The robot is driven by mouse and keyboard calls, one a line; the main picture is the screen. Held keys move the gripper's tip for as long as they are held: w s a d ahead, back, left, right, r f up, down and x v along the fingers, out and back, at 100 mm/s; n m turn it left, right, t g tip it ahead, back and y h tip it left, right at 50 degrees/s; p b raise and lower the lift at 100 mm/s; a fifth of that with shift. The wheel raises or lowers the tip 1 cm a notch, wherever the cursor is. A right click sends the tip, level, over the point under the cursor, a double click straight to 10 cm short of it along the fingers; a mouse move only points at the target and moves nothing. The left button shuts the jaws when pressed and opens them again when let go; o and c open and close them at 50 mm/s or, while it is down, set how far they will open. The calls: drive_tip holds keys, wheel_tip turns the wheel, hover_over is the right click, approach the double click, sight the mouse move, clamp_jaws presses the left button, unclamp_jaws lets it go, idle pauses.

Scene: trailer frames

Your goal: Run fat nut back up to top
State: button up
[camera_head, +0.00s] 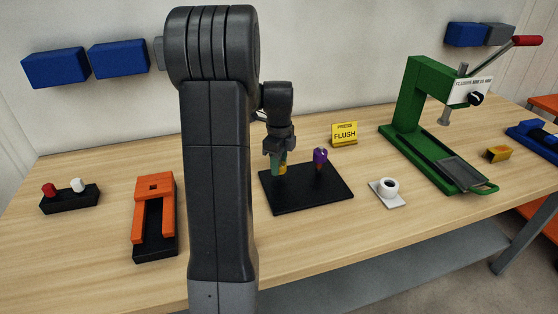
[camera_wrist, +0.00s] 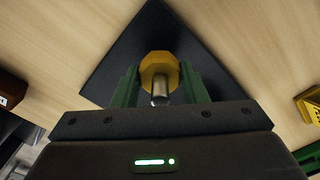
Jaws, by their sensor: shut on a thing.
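A fat yellow nut (camera_wrist: 159,66) with flat sides sits around a metal post (camera_wrist: 160,88) on a black base plate (camera_head: 318,198). My gripper (camera_wrist: 160,82) points down over this post, its green fingers on either side of the nut. It is shut on the nut. In the head view my gripper (camera_head: 277,164) stands at the back left of the plate, and only part of the yellow nut (camera_head: 283,169) shows beside the fingers. A purple piece (camera_head: 320,157) stands on the plate to the right, apart from my gripper. The nut's height on the post is hard to tell.
An orange fixture (camera_head: 154,208) is left of my arm. Bare wood lies in front of the plate.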

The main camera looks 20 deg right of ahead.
drive_tip(key=n, duration=0.5)
drive_tip(key=shift+f+n+p, duration=0.1)
drive_tip(key=shift+n+p, duration=0.2)
drive_tip(key=shift+p, duration=0.1)
drive_tip(key=n, duration=0.5)
drive_tip(key=shift+s+a, duration=0.1)
drive_tip(key=n+p, duration=0.1)
drive_tip(key=n, duration=0.3)
drive_tip(key=shift+f+n, duration=0.1)
drive_tip(key=shift+n, duration=0.3)
drive_tip(key=n, duration=1.5)
drive_tip(key=shift+n, duration=0.3)
drive_tip(key=n, duration=1)
drive_tip(key=shift+f+p, duration=0.1)
drive_tip(key=shift+p, duration=0.2)
drive_tip(key=n, duration=1)
drive_tip(key=shift+n, duration=2.3)
